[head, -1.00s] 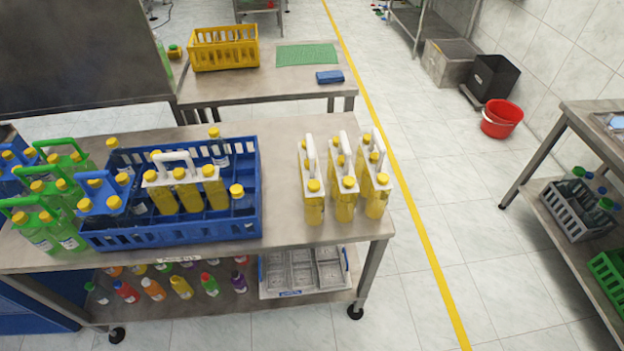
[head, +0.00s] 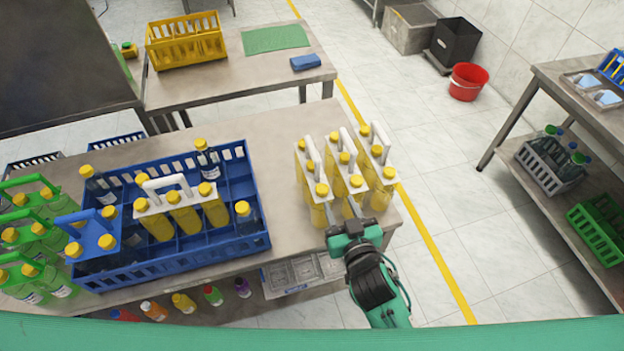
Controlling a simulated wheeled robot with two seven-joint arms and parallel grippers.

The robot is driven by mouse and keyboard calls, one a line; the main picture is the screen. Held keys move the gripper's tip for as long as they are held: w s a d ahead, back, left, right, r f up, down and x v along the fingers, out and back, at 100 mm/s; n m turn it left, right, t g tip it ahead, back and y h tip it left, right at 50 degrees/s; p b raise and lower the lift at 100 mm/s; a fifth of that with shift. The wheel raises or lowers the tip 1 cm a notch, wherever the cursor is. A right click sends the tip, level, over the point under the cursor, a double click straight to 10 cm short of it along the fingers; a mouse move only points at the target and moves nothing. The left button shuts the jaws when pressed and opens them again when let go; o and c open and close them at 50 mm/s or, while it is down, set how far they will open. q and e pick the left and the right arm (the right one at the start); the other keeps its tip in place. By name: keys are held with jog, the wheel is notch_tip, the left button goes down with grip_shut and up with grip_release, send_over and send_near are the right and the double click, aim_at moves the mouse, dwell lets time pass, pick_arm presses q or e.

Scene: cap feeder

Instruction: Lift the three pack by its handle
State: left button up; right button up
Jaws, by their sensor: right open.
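Three packs of yellow bottles with white handles stand side by side at the table's right end: a left pack (head: 316,190), a middle pack (head: 343,179) and a right pack (head: 380,180). Another yellow three pack (head: 182,219) with a white handle stands in the blue crate (head: 185,262). My left gripper is not in view.
Green-handled bottle packs (head: 40,245) crowd the table's left end. A strip of bare table (head: 275,160) separates crate and packs. A yellow crate (head: 187,42) stands on the back table.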

jog(key=t+y, duration=0.1)
jog(key=t, duration=0.1)
send_near(319, 162)
jog(key=w, duration=0.2)
jog(key=p+x, duration=0.1)
jog(key=x, duration=0.2)
jog(key=p+x, duration=0.1)
jog(key=x, duration=0.2)
jog(key=shift+a+r, duration=0.1)
jog(key=shift+a, duration=0.15)
jog(key=shift+w+a, duration=0.15)
jog(key=shift+w, duration=0.4)
jog(key=p+x, duration=0.2)
jog(key=x, duration=0.2)
jog(key=shift+w+a+f, duration=0.2)
jog(key=shift+w, duration=0.05)
jog(key=shift+w+a+f, duration=0.1)
jog(key=shift+w, duration=0.25)
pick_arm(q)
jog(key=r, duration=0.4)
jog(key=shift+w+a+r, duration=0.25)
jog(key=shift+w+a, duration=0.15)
pick_arm(e)
grip_shut()
